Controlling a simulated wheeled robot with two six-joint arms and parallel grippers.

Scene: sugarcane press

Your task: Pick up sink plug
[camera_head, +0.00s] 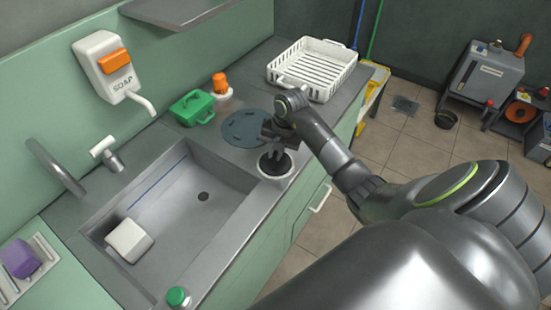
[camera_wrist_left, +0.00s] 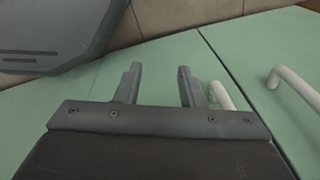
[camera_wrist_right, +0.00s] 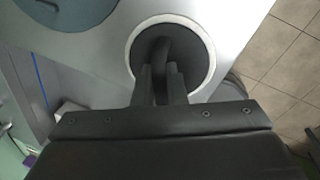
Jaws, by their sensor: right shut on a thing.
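The sink plug (camera_head: 275,163) is a round black disc with a raised handle. It sits in a white ring (camera_wrist_right: 132,45) on the counter at the right edge of the sink. My right gripper (camera_head: 279,138) comes down on it from above and is shut on its handle; the right wrist view shows both fingers pressed against the handle (camera_wrist_right: 165,50). My left gripper (camera_wrist_left: 158,85) shows only in its own wrist view. It is open and empty, facing green cabinet fronts.
The steel sink (camera_head: 215,225) holds a white block (camera_head: 129,240) and a dark drain hole (camera_head: 203,196). A green box (camera_head: 192,108), an orange-topped item (camera_head: 220,86), a white dish rack (camera_head: 312,68) and a green-capped bottle (camera_head: 178,297) stand around it. A soap dispenser (camera_head: 108,66) hangs on the wall.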

